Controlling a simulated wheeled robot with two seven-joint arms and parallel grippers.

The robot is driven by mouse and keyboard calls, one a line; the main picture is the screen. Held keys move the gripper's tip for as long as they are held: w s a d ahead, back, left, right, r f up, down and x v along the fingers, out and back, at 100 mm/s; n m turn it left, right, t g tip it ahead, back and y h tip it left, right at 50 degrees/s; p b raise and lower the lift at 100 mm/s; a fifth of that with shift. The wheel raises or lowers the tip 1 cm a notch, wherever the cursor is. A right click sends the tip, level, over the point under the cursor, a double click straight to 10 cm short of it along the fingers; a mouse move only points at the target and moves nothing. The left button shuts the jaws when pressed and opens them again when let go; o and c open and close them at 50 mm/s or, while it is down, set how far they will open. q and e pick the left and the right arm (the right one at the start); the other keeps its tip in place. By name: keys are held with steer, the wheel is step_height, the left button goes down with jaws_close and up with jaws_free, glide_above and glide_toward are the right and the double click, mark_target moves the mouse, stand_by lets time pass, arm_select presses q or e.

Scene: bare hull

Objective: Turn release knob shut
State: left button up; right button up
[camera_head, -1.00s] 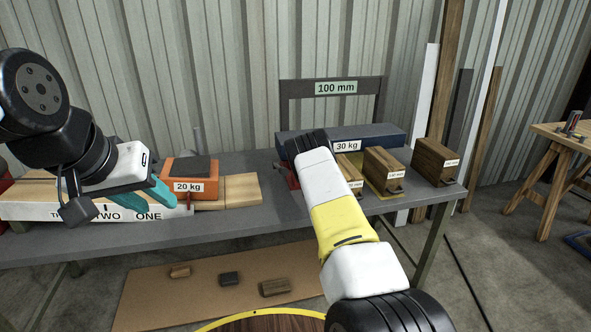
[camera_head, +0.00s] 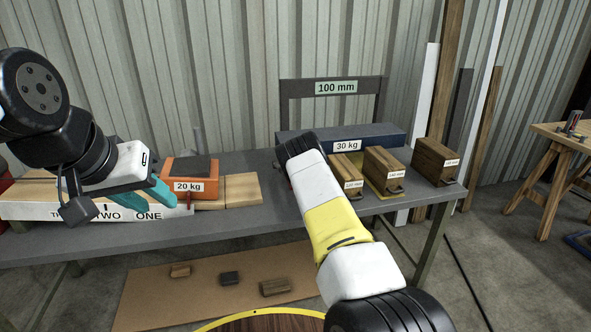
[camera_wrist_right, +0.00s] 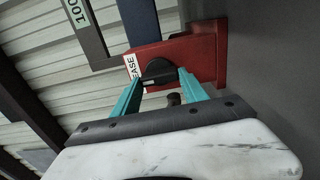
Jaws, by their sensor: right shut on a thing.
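The release knob (camera_wrist_right: 158,74) is a dark knob on a red block (camera_wrist_right: 200,56) with a white label ending in "ASE" in the right wrist view. My right gripper (camera_wrist_right: 157,80) has its teal fingers on either side of the knob and is shut on it. In the head view my right forearm hides the knob and most of the red block. My left gripper (camera_head: 150,197) is at the left over the bench front, by the white board marked "TWO ONE" (camera_head: 100,210). I cannot tell how far its fingers are apart.
An orange 20 kg block (camera_head: 190,180) sits left of centre on the grey bench (camera_head: 240,222). A blue 30 kg block (camera_head: 385,134) stands behind several wooden blocks (camera_head: 437,160). A frame marked 100 mm (camera_head: 335,88) rises at the back.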

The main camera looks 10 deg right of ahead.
steer(key=o, duration=1.4)
steer(key=s, duration=0.8)
steer(key=shift+d, duration=0.15)
